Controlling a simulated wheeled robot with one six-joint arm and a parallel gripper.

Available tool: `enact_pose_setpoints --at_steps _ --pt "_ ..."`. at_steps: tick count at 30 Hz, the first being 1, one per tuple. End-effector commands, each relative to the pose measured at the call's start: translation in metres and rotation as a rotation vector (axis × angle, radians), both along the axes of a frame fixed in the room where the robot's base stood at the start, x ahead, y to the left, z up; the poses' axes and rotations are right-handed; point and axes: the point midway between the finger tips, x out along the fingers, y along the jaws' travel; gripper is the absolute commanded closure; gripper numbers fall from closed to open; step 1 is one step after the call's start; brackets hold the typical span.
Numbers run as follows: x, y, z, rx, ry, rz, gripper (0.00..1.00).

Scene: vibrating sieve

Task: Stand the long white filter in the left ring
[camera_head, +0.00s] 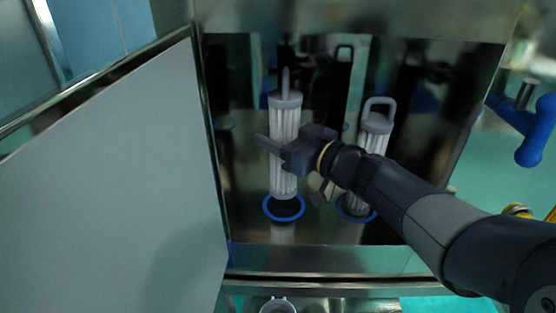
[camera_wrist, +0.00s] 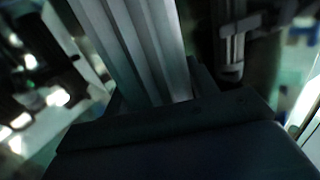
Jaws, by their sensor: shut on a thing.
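The long white filter (camera_head: 284,121) is a pleated cylinder with a grey cap and a handle on top. My gripper (camera_head: 272,147) is shut on the filter around its middle. The filter is upright, and its lower end is at the left blue ring (camera_head: 284,208) in the cabinet floor. I cannot tell whether the end is inside the ring or just above it. In the wrist view the pleated filter (camera_wrist: 135,45) rises close in front of the gripper, and its lower end is hidden.
A second white filter (camera_head: 377,130) stands in the right blue ring (camera_head: 356,209), partly behind my arm. A grey door panel (camera_head: 110,190) is open at the left of the cabinet. Shiny metal walls enclose the cabinet. A blue handle (camera_head: 535,130) is outside on the right.

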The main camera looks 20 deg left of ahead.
Motion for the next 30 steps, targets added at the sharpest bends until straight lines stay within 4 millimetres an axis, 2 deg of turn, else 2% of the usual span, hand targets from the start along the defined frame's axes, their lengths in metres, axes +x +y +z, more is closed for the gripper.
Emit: enact_pose_setpoints --at_steps 9,22,23,30 --pt "0.000 0.000 -0.039 0.000 0.002 0.001 0.72" --pt "0.000 0.000 -0.046 0.000 -0.001 0.000 0.72" --pt "0.000 0.000 -0.045 0.000 -0.001 0.000 0.44" --pt "0.000 0.000 -0.045 0.000 -0.001 0.000 0.24"
